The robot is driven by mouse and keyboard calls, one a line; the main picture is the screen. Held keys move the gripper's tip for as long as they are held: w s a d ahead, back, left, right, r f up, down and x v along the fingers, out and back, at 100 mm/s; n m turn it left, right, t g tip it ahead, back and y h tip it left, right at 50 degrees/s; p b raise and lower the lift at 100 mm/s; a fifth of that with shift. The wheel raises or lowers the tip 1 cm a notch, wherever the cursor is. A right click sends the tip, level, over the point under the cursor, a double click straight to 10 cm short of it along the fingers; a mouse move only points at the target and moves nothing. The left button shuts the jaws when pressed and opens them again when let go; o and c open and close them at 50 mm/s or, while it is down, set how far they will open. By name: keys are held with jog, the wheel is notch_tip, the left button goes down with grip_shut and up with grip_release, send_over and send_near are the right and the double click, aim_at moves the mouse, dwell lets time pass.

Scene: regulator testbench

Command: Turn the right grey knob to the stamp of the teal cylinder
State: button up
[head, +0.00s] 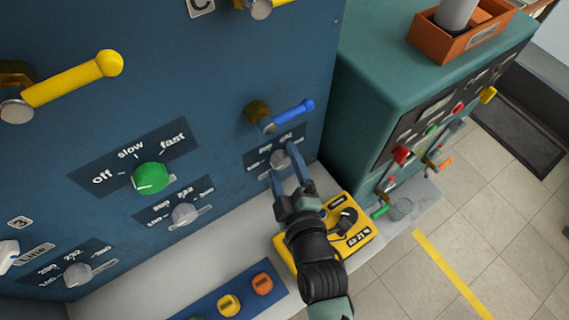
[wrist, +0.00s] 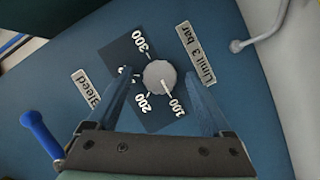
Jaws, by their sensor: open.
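The right grey knob (head: 280,159) sits on a dark scale plate at the right of the blue panel. In the wrist view, the knob (wrist: 159,76) is round, and its white pointer line lies toward the 100 mark. The plate also reads 200 and 300. My gripper (head: 287,170) is open in front of this knob. In the wrist view, its blue-grey fingers (wrist: 160,84) are on either side of the knob; I cannot tell whether they touch it. I cannot make out a teal cylinder or its stamp.
A blue lever (head: 290,114) is just above the knob. Two other grey knobs (head: 185,214) (head: 78,274) and a green knob (head: 151,177) are to the left. A yellow box (head: 284,250) lies on the ledge below. A teal cabinet (head: 375,60) stands at right.

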grip_shut()
dwell(0.4)
